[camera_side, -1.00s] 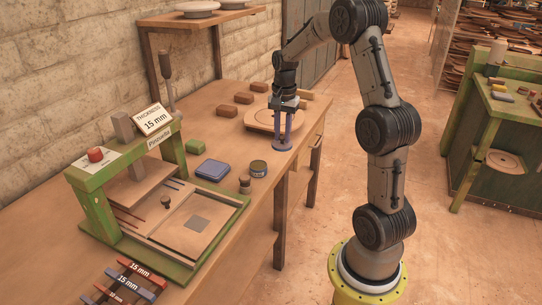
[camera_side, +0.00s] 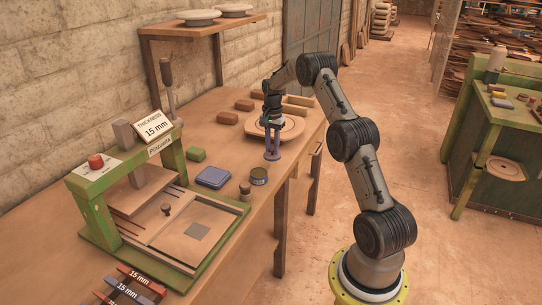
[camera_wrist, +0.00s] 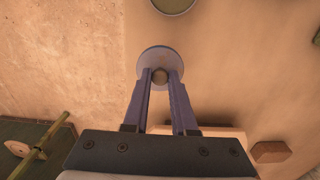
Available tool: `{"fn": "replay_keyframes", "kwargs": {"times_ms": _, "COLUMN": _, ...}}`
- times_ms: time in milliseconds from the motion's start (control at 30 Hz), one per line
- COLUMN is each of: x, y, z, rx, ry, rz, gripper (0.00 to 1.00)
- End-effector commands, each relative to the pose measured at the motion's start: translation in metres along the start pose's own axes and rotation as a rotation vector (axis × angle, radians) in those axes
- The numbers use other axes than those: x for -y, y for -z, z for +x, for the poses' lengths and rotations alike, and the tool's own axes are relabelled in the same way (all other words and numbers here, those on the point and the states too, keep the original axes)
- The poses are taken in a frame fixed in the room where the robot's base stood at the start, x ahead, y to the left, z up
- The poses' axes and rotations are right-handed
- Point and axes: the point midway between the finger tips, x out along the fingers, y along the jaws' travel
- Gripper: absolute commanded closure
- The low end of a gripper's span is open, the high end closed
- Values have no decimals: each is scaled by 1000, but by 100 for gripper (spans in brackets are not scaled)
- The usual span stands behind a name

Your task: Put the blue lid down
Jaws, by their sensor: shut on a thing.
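My gripper (camera_side: 272,154) is shut on the small knob of the blue lid, which hangs flat beneath the fingertips. In the wrist view the lid (camera_wrist: 153,62) is a round blue-grey disc with the knob between my gripper's two fingertips (camera_wrist: 160,76). In the side view the lid (camera_side: 272,159) is small and partly hidden by the fingers. I cannot tell whether it touches the table. A round tin with a dark olive top (camera_side: 258,174) stands just in front and to the left of it; it also shows at the wrist view's top edge (camera_wrist: 173,4).
A round wooden board (camera_side: 293,127) lies behind my gripper. A blue flat box (camera_side: 213,177), a green block (camera_side: 196,154) and a small jar (camera_side: 245,191) stand to the left. The green press (camera_side: 85,182) is further left. The table's edge is close on the right.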

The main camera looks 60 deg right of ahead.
Motion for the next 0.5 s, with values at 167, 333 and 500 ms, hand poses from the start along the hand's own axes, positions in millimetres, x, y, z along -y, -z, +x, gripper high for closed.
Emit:
{"fn": "replay_keyframes", "kwargs": {"times_ms": 167, "x": 6, "y": 6, "z": 9, "rx": 0, "ry": 0, "rz": 0, "gripper": 100}}
{"fn": "replay_keyframes", "kwargs": {"times_ms": 333, "x": 10, "y": 9, "z": 22, "rx": 1, "ry": -1, "rz": 0, "gripper": 100}}
{"fn": "replay_keyframes", "kwargs": {"times_ms": 500, "x": 9, "y": 9, "z": 44, "rx": 0, "ry": 0, "rz": 0, "gripper": 100}}
